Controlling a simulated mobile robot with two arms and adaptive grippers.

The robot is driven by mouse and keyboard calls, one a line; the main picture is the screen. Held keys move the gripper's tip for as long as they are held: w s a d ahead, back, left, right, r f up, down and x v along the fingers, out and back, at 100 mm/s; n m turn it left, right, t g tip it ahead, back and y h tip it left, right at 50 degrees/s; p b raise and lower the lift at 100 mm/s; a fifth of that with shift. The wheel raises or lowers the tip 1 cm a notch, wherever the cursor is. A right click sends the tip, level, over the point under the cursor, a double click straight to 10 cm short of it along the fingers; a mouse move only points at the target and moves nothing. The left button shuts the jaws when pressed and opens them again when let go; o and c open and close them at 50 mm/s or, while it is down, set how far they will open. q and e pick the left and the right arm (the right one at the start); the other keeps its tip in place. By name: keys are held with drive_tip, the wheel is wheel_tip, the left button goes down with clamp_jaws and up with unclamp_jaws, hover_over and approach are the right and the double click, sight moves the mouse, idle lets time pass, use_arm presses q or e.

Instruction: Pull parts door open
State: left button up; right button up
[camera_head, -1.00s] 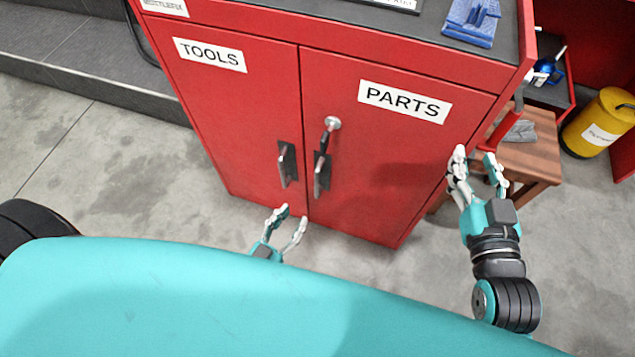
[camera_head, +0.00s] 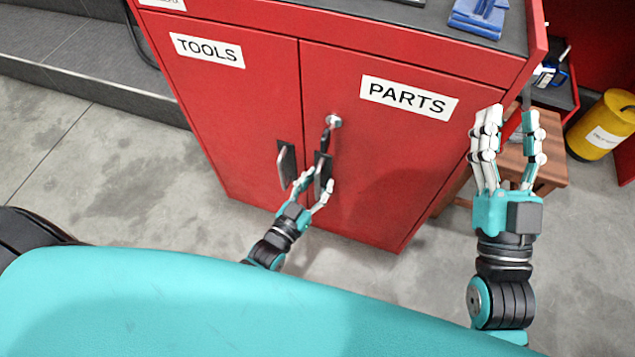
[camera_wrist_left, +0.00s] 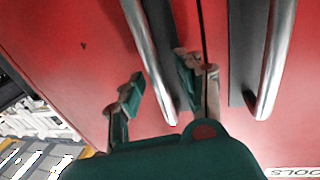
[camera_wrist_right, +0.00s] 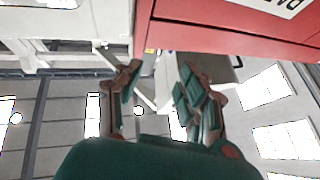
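The parts door (camera_head: 375,155) is the red right-hand door of the cabinet, labelled PARTS, and it is shut. Its upright handle (camera_head: 325,168) is near the seam. My left gripper (camera_head: 317,183) is at this handle with its fingers apart. In the left wrist view, the parts handle (camera_wrist_left: 150,55) is a metal bar between the open fingers of my left gripper (camera_wrist_left: 161,72); firm contact is not visible. My right gripper (camera_head: 509,125) is open and empty, right of the cabinet. It also shows open in the right wrist view (camera_wrist_right: 160,82).
The tools door (camera_head: 230,110) is shut, and its handle (camera_head: 286,165) is close to the left of the parts handle. A wooden stool (camera_head: 552,170) and a yellow canister (camera_head: 603,125) stand at the right. Floor before the cabinet is open.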

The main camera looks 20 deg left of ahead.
use_arm(q)
clamp_jaws()
drive_tip(key=shift+s, duration=0.15)
idle(0.4)
